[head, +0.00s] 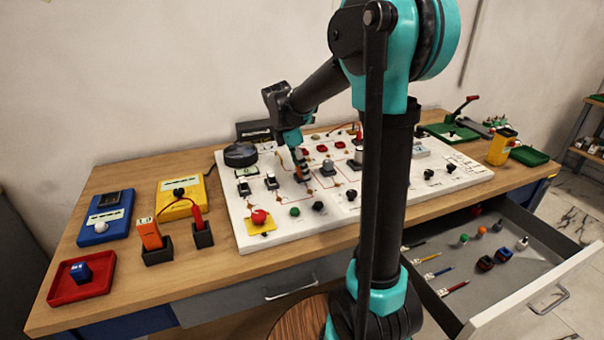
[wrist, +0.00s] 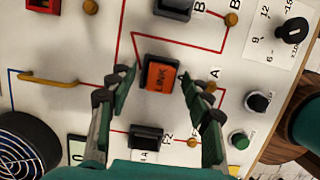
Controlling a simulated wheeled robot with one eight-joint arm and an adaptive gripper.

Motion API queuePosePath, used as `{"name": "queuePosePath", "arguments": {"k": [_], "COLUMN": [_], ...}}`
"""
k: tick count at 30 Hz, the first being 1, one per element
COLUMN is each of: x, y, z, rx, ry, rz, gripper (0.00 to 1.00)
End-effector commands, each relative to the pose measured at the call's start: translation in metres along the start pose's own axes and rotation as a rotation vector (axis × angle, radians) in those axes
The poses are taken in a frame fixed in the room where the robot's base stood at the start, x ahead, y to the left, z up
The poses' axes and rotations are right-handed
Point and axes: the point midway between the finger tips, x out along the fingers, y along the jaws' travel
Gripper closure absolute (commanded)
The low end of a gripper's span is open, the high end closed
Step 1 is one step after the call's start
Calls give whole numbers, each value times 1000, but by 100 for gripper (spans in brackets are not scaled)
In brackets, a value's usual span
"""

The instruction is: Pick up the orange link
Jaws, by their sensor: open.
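The orange link (wrist: 160,77) is a small block with dark lettering, seated in a dark holder on the white panel (wrist: 205,65). My gripper (wrist: 158,82) is open, with one green-and-black finger on each side of the link in the wrist view. The fingertips appear apart from the link; their height above the panel is hard to tell. In the head view my gripper (head: 300,165) is low over the middle of the panel (head: 262,212), and the link is mostly hidden there by the gripper.
Near the link are a black block (wrist: 146,136), a dark socket (wrist: 174,8), a brass jumper (wrist: 48,80) and a round black grille (wrist: 25,145). In the head view, a red emergency button (head: 259,217) stands at the panel's front, and an open drawer (head: 480,260) holds small parts.

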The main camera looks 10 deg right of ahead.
Motion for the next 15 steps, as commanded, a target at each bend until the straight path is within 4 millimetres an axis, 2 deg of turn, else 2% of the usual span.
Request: {"name": "queuePosePath", "arguments": {"k": [2, 12, 15], "x": [0, 0, 0], "y": [0, 0, 0], "z": [0, 0, 0], "rx": [0, 0, 0], "ry": [0, 0, 0], "rz": [0, 0, 0], "gripper": [50, 91, 99]}}
